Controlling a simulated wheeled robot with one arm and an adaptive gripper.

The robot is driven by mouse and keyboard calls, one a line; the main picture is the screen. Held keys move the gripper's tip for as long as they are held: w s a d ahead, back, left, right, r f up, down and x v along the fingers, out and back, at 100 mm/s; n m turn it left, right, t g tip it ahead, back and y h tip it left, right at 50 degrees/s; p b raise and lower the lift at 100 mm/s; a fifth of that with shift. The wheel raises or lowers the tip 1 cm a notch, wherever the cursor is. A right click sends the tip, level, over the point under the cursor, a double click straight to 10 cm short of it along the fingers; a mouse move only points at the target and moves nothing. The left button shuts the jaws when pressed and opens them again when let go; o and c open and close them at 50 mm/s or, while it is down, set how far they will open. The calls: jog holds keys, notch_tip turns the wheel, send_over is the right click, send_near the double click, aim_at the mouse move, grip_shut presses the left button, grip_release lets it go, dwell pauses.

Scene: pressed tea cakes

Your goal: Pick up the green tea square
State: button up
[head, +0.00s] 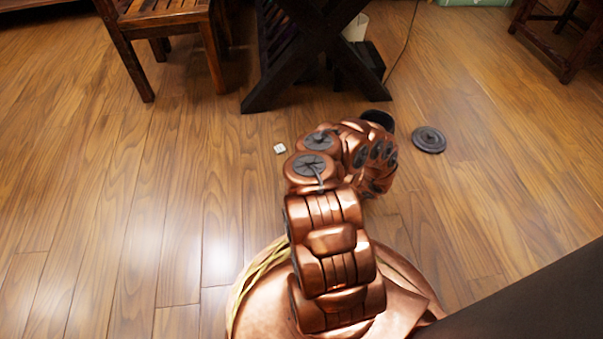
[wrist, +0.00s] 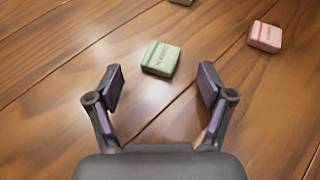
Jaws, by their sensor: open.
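The green tea square (wrist: 161,58) lies flat on the wooden floor in the wrist view, with dark print on its wrapper. My gripper (wrist: 162,84) is open and empty, its two dark fingers spread left and right. In the picture the square sits just beyond the fingertips, near the middle of the gap. I see no finger touching it. In the head view I cannot make out the green square or the fingers; my copper arm covers that part of the floor.
The head view shows a small whitish block (head: 280,148), a dark round disc (head: 429,139), a wooden chair (head: 165,25) and a dark table's crossed legs (head: 310,60).

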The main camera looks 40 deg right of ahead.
jog(key=b+x, duration=0.1)
jog(key=x, duration=0.1)
jog(key=shift+w+a, duration=0.1)
jog(key=shift+w, duration=0.25)
jog(key=c, duration=1)
